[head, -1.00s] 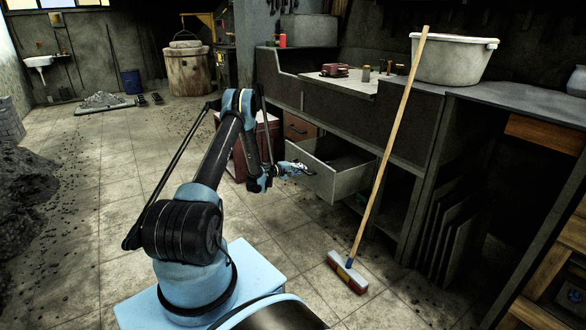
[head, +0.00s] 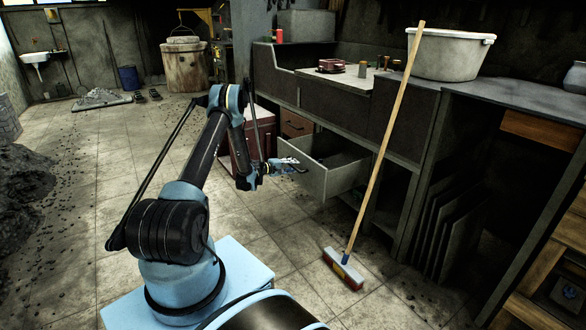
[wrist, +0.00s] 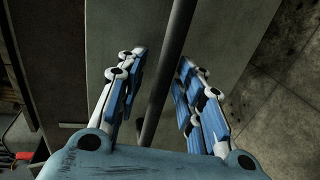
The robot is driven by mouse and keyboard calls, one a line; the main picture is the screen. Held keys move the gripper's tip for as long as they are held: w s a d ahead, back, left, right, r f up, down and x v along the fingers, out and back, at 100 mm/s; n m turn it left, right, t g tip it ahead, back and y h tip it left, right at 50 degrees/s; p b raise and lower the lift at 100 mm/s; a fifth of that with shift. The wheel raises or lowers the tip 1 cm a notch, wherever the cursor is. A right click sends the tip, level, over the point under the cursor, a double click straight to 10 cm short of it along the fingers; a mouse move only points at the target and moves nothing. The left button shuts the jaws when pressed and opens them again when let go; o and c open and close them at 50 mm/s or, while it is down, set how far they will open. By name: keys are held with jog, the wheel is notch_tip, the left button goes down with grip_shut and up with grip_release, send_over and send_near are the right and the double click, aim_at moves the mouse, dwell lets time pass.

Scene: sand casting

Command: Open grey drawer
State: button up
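The grey drawer (head: 335,181) is pulled out of the workbench, and part of its inside shows in the head view. In the wrist view the drawer's grey front (wrist: 226,30) fills much of the middle. A dark bar handle (wrist: 176,40) runs between the two fingers of my gripper (wrist: 163,62). The fingers are apart, with gaps visible beside the bar. Whether a finger touches the bar cannot be told.
A broom (head: 385,137) leans on the workbench (head: 345,105) just right of the drawer. A dark red cabinet (head: 240,160) stands behind my gripper. A white tub (head: 450,57) sits on the bench top.

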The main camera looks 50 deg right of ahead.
jog(key=shift+s, duration=0.1)
jog(key=v, duration=1.2)
jog(key=shift+a, duration=0.1)
dwell(0.3)
